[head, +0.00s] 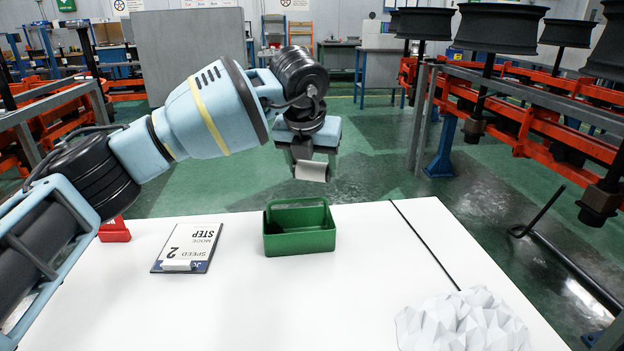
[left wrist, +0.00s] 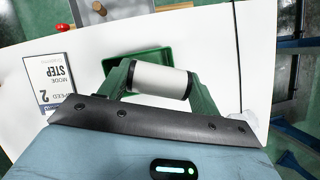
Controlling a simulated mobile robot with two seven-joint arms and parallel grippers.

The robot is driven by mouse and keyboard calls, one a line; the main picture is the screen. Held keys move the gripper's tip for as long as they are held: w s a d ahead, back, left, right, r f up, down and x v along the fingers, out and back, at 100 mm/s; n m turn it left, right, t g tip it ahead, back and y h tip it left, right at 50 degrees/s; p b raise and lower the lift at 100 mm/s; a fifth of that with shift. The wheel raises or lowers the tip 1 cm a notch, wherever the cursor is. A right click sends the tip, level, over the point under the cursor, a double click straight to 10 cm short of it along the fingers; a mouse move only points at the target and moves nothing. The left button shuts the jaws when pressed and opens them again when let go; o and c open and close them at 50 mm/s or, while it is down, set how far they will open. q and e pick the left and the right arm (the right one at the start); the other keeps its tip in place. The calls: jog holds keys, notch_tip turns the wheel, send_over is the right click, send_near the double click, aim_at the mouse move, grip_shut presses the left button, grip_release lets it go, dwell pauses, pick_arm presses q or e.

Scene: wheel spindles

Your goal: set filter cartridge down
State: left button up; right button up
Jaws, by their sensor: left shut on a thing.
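The filter cartridge (head: 312,172) is a small white cylinder with dark end caps. My left gripper (head: 303,163) is shut on it and holds it in the air, above and beyond the far side of the green tray in the head view. In the left wrist view the cartridge (left wrist: 158,80) lies crosswise between the two green fingers (left wrist: 160,86). The green tray (head: 300,244) stands on the white table, and part of it (left wrist: 136,56) shows behind the cartridge in the left wrist view. My right gripper is not in view.
The white table (head: 220,300) has clear room around the tray. A clipboard sign (head: 188,247) lies left of the tray, and a red object (head: 115,230) sits at the left edge. A crumpled white faceted object (head: 465,322) is at the front right. Wheels on spindles (head: 500,28) hang at the right.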

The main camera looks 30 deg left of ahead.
aim_at(312, 179)
pick_arm(q)
jog(key=shift+f, duration=1.7)
jog(key=shift+f, duration=0.3)
jog(key=o, duration=1.1)
jog(key=shift+c, duration=0.2)
jog(key=shift+s+r, duration=0.1)
jog(key=shift+r, duration=0.5)
jog(key=v, duration=1.1)
jog(key=shift+r+p, duration=0.15)
jog(key=shift+p, duration=0.3)
jog(key=shift+s, duration=0.1)
